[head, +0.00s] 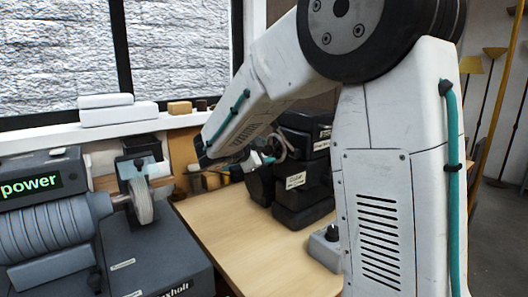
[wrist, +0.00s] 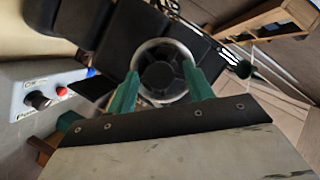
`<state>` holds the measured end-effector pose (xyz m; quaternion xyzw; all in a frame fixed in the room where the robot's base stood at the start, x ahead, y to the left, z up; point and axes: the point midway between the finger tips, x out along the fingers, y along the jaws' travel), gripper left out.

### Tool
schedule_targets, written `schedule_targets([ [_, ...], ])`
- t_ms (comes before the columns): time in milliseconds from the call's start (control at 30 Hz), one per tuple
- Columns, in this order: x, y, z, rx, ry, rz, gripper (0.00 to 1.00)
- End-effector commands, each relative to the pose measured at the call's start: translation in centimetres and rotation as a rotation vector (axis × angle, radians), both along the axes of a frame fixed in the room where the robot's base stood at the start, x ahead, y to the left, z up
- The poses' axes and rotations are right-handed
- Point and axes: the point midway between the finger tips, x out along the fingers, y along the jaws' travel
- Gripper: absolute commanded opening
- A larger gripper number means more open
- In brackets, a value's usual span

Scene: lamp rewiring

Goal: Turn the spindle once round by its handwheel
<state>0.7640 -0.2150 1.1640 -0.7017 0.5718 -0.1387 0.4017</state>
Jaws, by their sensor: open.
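The grey machine (head: 55,240) stands at the left in the head view, with a pale wheel (head: 140,202) upright at the right end of its ribbed body. I cannot tell whether this wheel is the handwheel. My gripper (head: 266,158) is well to the right of it, in front of black boxes. In the wrist view my gripper (wrist: 160,72) has its green fingers apart. A pale ring (wrist: 165,43) with a dark spoked centre shows between and beyond the fingertips. Whether the fingers touch it is unclear.
Stacked black boxes (head: 303,170) stand on the wooden bench (head: 220,225). A control box with a red button (wrist: 62,91) is at the left in the wrist view. White blocks (head: 118,113) lie on the window sill. The bench front is mostly clear.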

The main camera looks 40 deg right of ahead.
Motion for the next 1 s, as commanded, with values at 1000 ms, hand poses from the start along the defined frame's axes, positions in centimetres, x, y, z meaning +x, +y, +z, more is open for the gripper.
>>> schedule_targets([
  [1000, -3.5, 6.6, 2.1, 0.01, 0.06, -0.003, 0.52],
])
